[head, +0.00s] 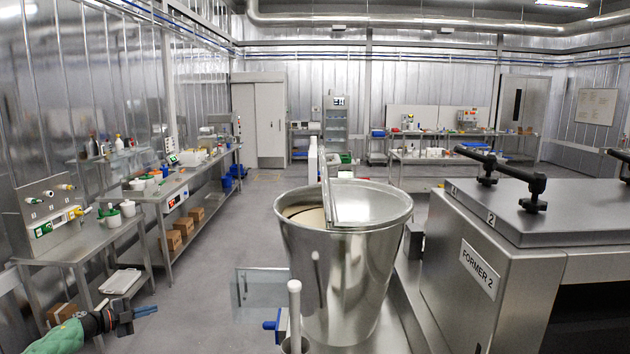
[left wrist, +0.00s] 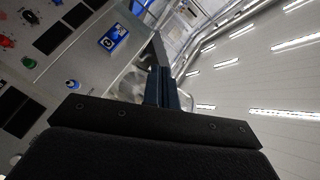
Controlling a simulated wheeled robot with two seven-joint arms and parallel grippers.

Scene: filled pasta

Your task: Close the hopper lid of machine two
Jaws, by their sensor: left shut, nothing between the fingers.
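The steel hopper (head: 345,270) stands in the middle of the head view, beside the machine labelled FORMER 2 (head: 478,268). Its lid (head: 326,190) looks like a thin panel standing up across the hopper's mouth, seen nearly edge-on. The left part of the mouth is open and shows a pale filling (head: 310,215). My left gripper (head: 146,312) is low at the left, well apart from the hopper, shut and empty. Its blue fingers are together in the left wrist view (left wrist: 161,88). My right gripper is not in view.
A clear panel (head: 260,290) and a white upright rod (head: 295,312) stand in front of the hopper's left side. Benches with bottles and tubs (head: 180,180) line the left wall. The grey floor (head: 210,270) between is clear. Black handles (head: 505,165) top the machine.

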